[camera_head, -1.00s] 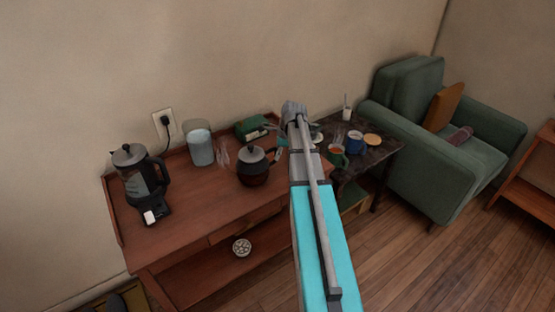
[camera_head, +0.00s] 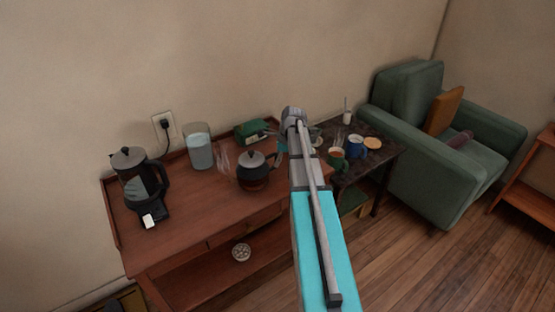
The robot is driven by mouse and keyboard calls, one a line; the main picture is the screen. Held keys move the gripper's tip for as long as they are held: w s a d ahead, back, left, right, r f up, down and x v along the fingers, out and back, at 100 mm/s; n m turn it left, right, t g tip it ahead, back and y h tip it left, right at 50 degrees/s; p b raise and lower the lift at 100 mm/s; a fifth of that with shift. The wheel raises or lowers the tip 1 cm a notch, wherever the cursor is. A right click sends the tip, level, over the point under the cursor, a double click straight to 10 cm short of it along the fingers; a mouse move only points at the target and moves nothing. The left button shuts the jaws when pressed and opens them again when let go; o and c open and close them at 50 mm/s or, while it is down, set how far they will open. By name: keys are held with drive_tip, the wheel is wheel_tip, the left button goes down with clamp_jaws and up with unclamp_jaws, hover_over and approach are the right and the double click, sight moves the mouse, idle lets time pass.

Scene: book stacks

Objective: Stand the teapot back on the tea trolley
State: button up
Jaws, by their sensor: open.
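The teapot (camera_head: 253,172), dark brown glass with a grey lid, black knob and black handle, stands upright on a reddish wooden trolley-like stand (camera_head: 185,215) with a raised rim, a drawer and a lower shelf. Its handle faces right, toward my arm. My gripper (camera_head: 276,140) shows only in part beside my arm's wrist, just right of and behind the teapot. It is open, with nothing seen in it. I cannot tell whether a finger touches the handle; much of the gripper is hidden by my arm.
A coffee maker (camera_head: 130,170), a glass jug (camera_head: 199,148) and a green box (camera_head: 252,131) share the wooden top. A green armchair (camera_head: 425,165) stands beyond.

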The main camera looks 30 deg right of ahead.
drive_tip(key=shift+r, duration=0.15)
drive_tip(key=p+v, duration=1.1)
drive_tip(key=v, duration=0.1)
drive_tip(key=shift+p, duration=0.3)
idle(0.4)
idle(0.8)
drive_tip(key=s+a+n+h, duration=0.1)
drive_tip(key=s+a+n, duration=0.3)
drive_tip(key=a+n, duration=0.4)
drive_tip(key=s+a+n+g+h, duration=0.1)
drive_tip(key=s+a+n, duration=0.3)
drive_tip(key=a+n, duration=0.4)
drive_tip(key=s+a+n+h, duration=0.1)
drive_tip(key=s+a+n, duration=0.4)
drive_tip(key=a, duration=1.2)
drive_tip(key=f+n, duration=0.1)
drive_tip(key=n, duration=0.2)
drive_tip(key=shift+n+g, duration=0.3)
